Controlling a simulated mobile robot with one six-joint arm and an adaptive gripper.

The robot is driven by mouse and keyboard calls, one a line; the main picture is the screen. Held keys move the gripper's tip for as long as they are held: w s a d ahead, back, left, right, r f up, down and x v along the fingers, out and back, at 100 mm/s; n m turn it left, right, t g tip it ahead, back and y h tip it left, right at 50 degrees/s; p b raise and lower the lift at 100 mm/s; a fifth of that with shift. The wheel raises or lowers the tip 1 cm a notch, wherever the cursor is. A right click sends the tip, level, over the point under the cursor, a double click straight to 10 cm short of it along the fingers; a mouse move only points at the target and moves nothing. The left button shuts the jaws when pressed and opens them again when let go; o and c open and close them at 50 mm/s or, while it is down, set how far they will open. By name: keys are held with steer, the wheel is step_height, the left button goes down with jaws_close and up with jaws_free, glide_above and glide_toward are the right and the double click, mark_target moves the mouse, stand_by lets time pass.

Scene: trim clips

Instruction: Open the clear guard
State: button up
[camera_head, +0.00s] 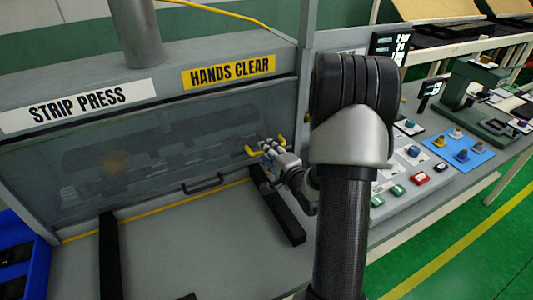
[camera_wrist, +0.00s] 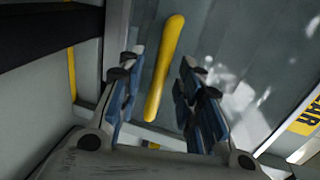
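The clear guard (camera_head: 60,200) is a see-through grey panel on the front of the strip press, and it looks lowered. A yellow handle (camera_head: 282,142) is on its right part, partly hidden by my gripper (camera_head: 268,150). In the wrist view the yellow handle (camera_wrist: 163,72) runs lengthwise between the two blue-padded fingers of my gripper (camera_wrist: 158,80). The fingers are open, with a gap on each side of the handle. The guard's pane (camera_wrist: 235,40) shows behind it.
A black handle (camera_head: 205,183) is low on the press front. Black rails (camera_head: 280,208) stick out over the grey bench. A control panel with buttons (camera_head: 413,151) stands right of my arm. A blue bin (camera_head: 22,250) is at the left.

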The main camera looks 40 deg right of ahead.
steer(key=shift+x, duration=1.05)
jaws_close()
